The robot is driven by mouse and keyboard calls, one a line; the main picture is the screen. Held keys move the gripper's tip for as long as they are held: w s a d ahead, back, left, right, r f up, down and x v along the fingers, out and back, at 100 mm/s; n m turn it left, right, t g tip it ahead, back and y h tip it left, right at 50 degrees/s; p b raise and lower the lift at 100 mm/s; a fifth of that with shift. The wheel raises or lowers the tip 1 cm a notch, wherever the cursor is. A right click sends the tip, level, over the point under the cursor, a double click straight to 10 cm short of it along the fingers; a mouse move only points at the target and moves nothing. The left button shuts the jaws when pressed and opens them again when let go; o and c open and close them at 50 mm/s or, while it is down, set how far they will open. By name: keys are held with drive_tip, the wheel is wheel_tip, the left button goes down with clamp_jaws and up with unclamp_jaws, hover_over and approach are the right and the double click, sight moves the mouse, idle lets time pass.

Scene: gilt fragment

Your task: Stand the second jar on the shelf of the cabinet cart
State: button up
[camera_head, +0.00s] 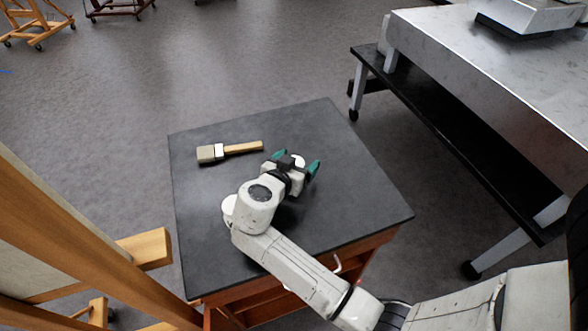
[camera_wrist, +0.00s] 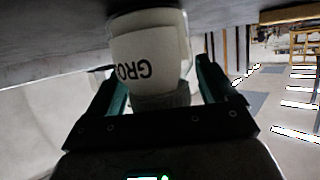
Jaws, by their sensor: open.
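A white jar (camera_wrist: 150,52) with dark lettering stands between the two green fingers of my gripper (camera_wrist: 155,75) in the wrist view, which shows the scene upside down. The fingers are apart, one on each side of the jar; I cannot tell whether either touches it. In the head view my gripper (camera_head: 297,160) is low over the black top of a wooden cabinet (camera_head: 210,240), and only a small white part of the jar (camera_head: 299,161) shows. A metal cart (camera_head: 480,60) with a black lower shelf (camera_head: 450,130) stands at the right. No other jar is in view.
A wide brush (camera_head: 230,151) with a wooden handle lies on the black top, left of my gripper. A wooden easel (camera_head: 70,220) stands close at the left. Floor shows between the cabinet and the metal cart. More wooden frames on casters stand at the far left.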

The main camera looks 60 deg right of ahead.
drive_tip(key=c, duration=1.2)
drive_tip(key=shift+c, duration=0.5)
drive_tip(key=shift+r, duration=0.1)
